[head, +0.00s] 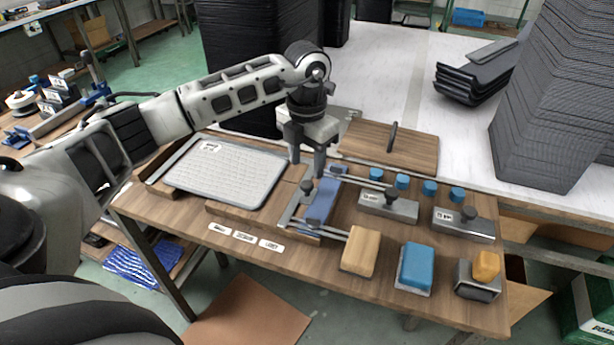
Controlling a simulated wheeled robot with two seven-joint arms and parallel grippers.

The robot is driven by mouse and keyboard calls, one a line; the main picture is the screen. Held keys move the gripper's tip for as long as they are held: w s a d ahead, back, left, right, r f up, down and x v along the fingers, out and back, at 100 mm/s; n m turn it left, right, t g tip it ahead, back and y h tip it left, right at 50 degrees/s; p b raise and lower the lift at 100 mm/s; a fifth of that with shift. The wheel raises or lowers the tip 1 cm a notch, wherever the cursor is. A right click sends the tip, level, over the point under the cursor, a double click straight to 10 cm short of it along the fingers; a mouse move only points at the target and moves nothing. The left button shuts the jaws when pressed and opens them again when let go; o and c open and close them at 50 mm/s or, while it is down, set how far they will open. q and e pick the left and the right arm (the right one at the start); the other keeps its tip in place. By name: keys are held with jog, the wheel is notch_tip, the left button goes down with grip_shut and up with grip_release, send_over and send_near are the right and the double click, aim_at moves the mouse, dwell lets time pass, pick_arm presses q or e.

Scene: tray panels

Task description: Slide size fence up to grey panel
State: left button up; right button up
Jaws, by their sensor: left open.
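The grey panel (225,173) lies flat on the wooden bench, left of centre, with a small white label on it. The size fence (322,204), a blue bar, sits on metal rails to the right of the panel, with a clear gap between them. A dark knob (306,186) stands at the fence's left side. My left gripper (307,166) points down, open, just above the knob and the fence's far part. I cannot tell whether its fingers touch the knob. My right gripper is not in view.
A wooden board with a dark handle (392,137) lies behind the fence. Blue knobs, metal blocks (388,206), a wooden block (361,250) and a blue block (415,266) stand to the right. Stacks of dark trays (560,95) stand on the white table behind.

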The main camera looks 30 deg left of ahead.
aim_at(307, 184)
pick_arm(q)
jog(key=shift+f, duration=2.75)
